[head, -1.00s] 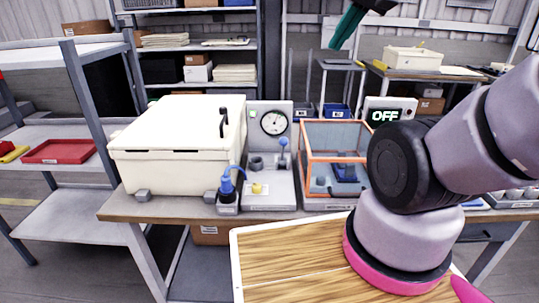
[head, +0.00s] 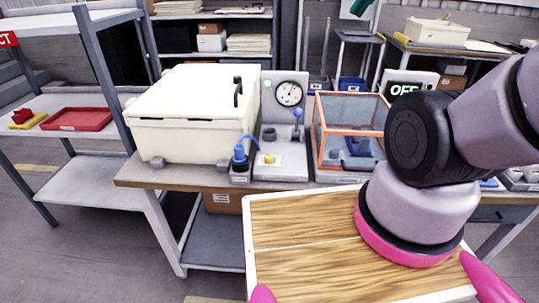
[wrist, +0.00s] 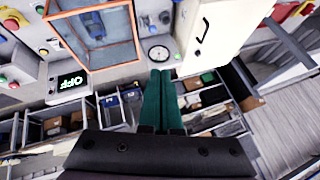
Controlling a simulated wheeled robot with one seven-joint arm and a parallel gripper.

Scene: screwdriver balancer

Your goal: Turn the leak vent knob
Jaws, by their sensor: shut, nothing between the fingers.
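A grey gauge station stands on the bench with a round dial (head: 289,93). On its base are a small yellow knob (head: 269,158) on a white plate, a blue-topped lever (head: 298,114) and a dark round fitting (head: 269,135). No label is readable, so I cannot tell for sure which is the leak vent knob; the yellow one looks like a turning knob. In the wrist view, my gripper (wrist: 160,74) has its two green fingers together, empty, pointing towards the dial (wrist: 159,53). It is apart from the station. The head view shows at most a green sliver at the top edge.
A white lidded chest (head: 190,110) stands left of the station. A blue plug-like part (head: 240,157) with a cable sits in front. An orange-framed clear box (head: 348,132) and an OFF display (head: 405,88) are to the right. A red tray (head: 76,119) lies on the left shelf.

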